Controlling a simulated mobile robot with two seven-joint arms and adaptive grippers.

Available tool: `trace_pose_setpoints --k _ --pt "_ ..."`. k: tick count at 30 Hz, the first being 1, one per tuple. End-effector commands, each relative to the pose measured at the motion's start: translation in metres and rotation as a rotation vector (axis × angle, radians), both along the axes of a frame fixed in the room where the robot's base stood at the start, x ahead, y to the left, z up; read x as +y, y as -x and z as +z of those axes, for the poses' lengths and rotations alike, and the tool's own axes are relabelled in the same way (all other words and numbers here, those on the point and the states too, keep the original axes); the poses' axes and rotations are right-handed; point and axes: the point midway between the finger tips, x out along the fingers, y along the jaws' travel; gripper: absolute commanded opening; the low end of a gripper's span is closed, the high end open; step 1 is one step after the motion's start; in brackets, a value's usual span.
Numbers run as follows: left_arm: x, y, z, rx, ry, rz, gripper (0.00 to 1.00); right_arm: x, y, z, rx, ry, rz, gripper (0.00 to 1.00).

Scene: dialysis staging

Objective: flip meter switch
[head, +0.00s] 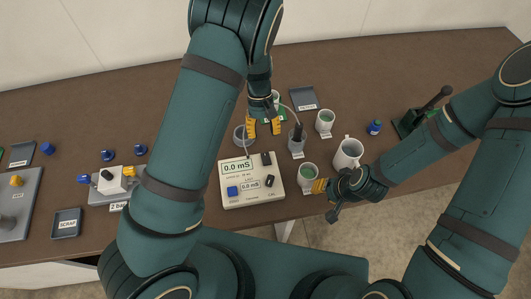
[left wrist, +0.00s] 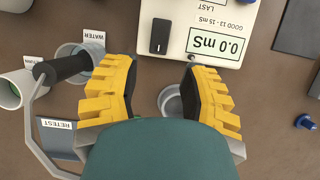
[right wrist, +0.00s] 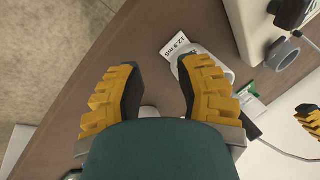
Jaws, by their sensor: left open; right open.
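The meter (head: 252,193) is a white box near the front edge of the table in the head view. Its display (head: 236,167) reads 0.0 mS. A black rocker switch (head: 266,158) sits beside the display; the left wrist view shows it close up (left wrist: 160,36), with a small white mark. My left gripper (head: 263,127) is open and empty, pointing down just behind the meter, apart from the switch. My right gripper (head: 320,187) is open and empty to the right of the meter, near a white mug (head: 348,153).
A black probe (head: 298,133) with a cable stands in a cup right of my left gripper. Several cups stand nearby, including a green-filled one (head: 325,121). Grey trays (head: 66,222) lie at left.

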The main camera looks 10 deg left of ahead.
Motion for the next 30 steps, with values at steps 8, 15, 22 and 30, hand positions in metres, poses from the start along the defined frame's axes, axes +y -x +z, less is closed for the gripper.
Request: trace_pose_setpoints --k 8,15,22,30 --pt "-0.008 0.021 -0.053 0.004 -0.001 -0.001 0.44 0.0 0.0 -0.005 -0.001 0.001 0.0 0.34" --pt "-0.012 0.031 -0.08 0.0 0.0 0.001 0.44 0.0 -0.001 -0.007 -0.001 0.001 0.0 0.34" --pt "-0.014 0.034 -0.088 -0.001 0.0 -0.001 0.44 0.0 -0.001 -0.007 -0.001 0.001 0.0 0.34" --pt "-0.014 0.034 -0.088 -0.001 0.0 -0.001 0.25 0.0 -0.001 -0.007 -0.001 0.001 0.0 0.34"
